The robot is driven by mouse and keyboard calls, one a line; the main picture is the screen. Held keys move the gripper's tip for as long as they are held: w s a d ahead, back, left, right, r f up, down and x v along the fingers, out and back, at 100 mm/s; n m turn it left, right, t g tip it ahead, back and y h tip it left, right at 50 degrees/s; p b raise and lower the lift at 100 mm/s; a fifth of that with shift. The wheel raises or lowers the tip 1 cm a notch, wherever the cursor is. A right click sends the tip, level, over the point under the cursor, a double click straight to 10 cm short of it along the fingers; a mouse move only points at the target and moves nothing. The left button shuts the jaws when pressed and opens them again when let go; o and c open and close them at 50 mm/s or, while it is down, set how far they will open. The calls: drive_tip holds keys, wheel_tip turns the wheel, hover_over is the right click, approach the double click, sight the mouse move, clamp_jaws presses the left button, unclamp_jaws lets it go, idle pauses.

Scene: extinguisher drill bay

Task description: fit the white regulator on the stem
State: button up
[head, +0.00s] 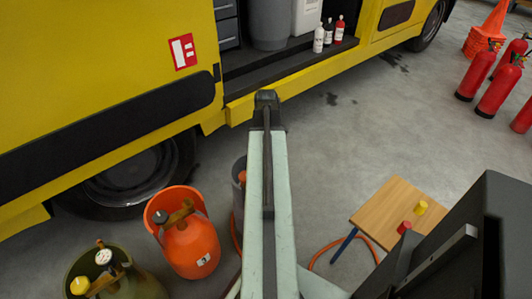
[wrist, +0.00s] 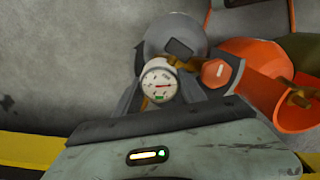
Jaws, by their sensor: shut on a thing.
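The white regulator (wrist: 160,82), with a round white dial, a red needle and a green mark, is between the dark fingers of my gripper (wrist: 184,82) in the wrist view. My gripper is shut on it. In the head view my arm hides the gripper and most of the grey cylinder (head: 239,192).
An orange cylinder (head: 190,248) stands left of the grey one, and an olive cylinder (head: 135,283) with a gauge further left. A yellow truck (head: 120,70) borders the far side. A small wooden table (head: 388,210) with red and yellow caps stands right.

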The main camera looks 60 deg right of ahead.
drive_tip(key=shift+f, duration=0.25)
drive_tip(key=o, duration=1.5)
wheel_tip(320, 180, up, 8)
drive_tip(key=p, duration=0.7)
drive_tip(key=shift+r+p, duration=0.1)
drive_tip(key=shift+p, duration=0.3)
